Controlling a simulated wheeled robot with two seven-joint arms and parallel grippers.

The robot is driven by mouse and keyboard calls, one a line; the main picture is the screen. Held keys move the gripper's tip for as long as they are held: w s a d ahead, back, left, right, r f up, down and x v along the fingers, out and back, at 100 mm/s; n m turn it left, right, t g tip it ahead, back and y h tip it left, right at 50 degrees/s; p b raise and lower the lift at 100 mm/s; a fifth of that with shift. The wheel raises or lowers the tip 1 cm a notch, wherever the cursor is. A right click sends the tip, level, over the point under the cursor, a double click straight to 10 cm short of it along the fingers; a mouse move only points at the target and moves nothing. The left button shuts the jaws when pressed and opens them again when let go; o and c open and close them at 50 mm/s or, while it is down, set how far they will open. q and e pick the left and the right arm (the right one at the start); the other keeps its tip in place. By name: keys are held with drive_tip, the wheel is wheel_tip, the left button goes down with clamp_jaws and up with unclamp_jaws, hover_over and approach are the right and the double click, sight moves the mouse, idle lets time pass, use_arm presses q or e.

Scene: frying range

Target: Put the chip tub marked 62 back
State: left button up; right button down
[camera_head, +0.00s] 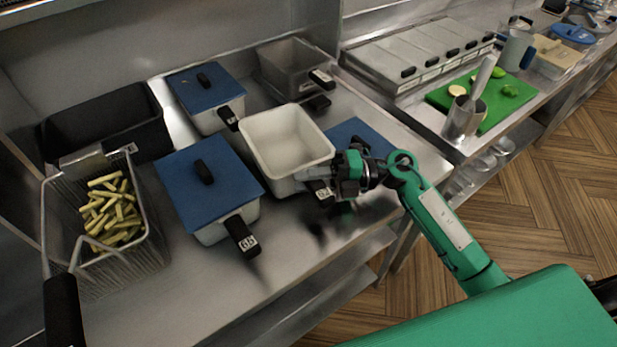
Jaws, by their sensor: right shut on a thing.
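A white, lidless tub (284,138) stands upright at the right-middle of the steel counter and looks empty. My right gripper (325,181) is shut on its dark handle at the front right corner. The handle's label is partly covered and I cannot read it. I cannot tell whether the tub touches the counter. A blue lid (354,133) lies partly hidden behind the tub and my gripper. Two more white tubs with blue lids stand to the left, one in front (207,181) and one behind (206,88). My left gripper is not in view.
A wire basket (150,235) with chips and a black bin (105,125) are at the left. A steel pan (289,65) stands behind the held tub. The front counter is bare. A green board (484,98) lies on the right-hand counter.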

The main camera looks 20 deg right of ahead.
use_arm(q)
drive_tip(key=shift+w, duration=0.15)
use_arm(e)
drive_tip(key=shift+f, duration=0.15)
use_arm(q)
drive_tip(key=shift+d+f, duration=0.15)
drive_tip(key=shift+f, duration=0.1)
use_arm(e)
drive_tip(key=shift+s+f, duration=0.1)
drive_tip(key=shift+f, duration=0.25)
drive_tip(key=c, duration=1.2)
unclamp_jaws()
drive_tip(key=shift+o, duration=0.2)
drive_tip(key=d+b, duration=0.1)
drive_tip(key=d, duration=0.3)
drive_tip(key=s+d+b, duration=0.1)
drive_tip(key=d, duration=0.3)
drive_tip(key=d+b, duration=0.1)
drive_tip(key=d, duration=0.3)
drive_tip(key=shift+s+d+f+b, duration=0.15)
drive_tip(key=shift+s+d+b, duration=0.1)
drive_tip(key=shift+b, duration=0.15)
drive_tip(key=shift+d, duration=0.6)
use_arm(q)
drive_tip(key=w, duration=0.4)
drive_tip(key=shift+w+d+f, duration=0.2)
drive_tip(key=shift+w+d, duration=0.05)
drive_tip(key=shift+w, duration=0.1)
